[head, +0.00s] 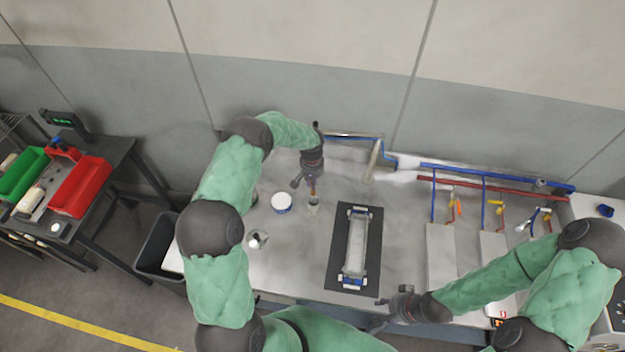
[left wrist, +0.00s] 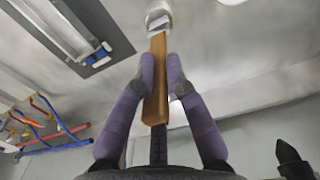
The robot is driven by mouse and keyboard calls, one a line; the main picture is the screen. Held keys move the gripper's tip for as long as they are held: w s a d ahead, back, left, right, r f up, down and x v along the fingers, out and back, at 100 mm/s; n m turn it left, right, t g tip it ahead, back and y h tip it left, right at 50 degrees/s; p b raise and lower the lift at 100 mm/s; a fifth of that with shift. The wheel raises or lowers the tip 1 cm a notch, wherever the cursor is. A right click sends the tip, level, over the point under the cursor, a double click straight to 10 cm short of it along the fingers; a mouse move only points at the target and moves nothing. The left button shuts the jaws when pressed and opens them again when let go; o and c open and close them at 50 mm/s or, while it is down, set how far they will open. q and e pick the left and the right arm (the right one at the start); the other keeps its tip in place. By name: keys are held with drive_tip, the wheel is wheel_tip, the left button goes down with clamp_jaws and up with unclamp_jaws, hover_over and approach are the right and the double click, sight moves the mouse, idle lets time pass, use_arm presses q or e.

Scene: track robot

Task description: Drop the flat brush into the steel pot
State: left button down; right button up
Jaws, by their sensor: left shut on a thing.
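My left gripper (head: 312,184) is shut on the wooden handle of the flat brush (left wrist: 157,80). The brush points down with its bristle end away from my fingers. A small grey round vessel, seemingly the steel pot (head: 313,208), stands on the bench right below the gripper. In the left wrist view the pot (left wrist: 158,12) shows around the brush's pale end. I cannot tell whether that end is inside the pot or just above it. My right gripper (head: 381,313) is empty and looks open near the bench's front edge.
A small shiny thing (head: 257,239) stands nearer the front. A dark mat (head: 337,280) with a metal track fixture (head: 356,245) lies to the right. Blue and red pipes (head: 470,176) run along the back right.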

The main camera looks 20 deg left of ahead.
use_arm(q)
drive_tip(key=shift+f, duration=0.35)
drive_tip(key=c, duration=1.2)
unclamp_jaws()
drive_tip(key=shift+a+b, duration=0.1)
drive_tip(key=shift+b, duration=0.45)
